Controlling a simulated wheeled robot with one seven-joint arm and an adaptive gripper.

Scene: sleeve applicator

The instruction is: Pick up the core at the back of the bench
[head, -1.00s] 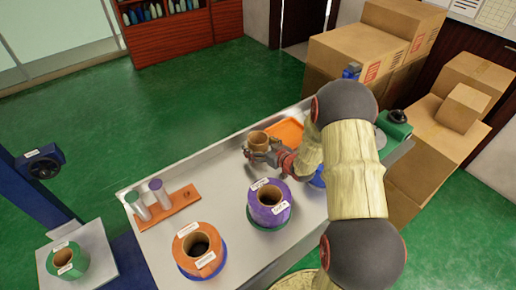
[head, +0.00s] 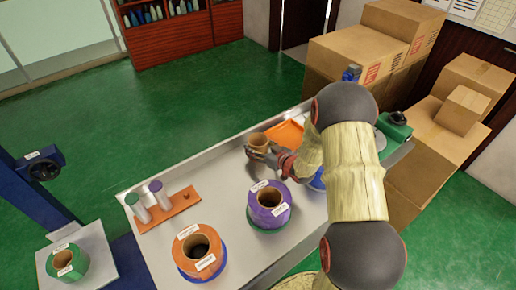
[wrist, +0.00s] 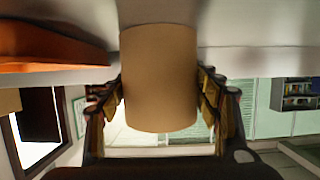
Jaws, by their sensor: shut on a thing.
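The core (head: 258,140) is a plain brown cardboard tube standing upright near the back edge of the metal bench (head: 222,172). My gripper (head: 261,153) is closed around it from the front right. In the wrist view the core (wrist: 160,80) fills the space between the two fingers of my gripper (wrist: 160,100), and both finger pads touch its sides. I cannot tell whether the core's end rests on the bench or is slightly above it.
A purple roll (head: 269,200) and an orange roll (head: 199,248) stand at the bench front. An orange tray (head: 287,133) lies right of the core. A green device (head: 394,125) sits at the right end.

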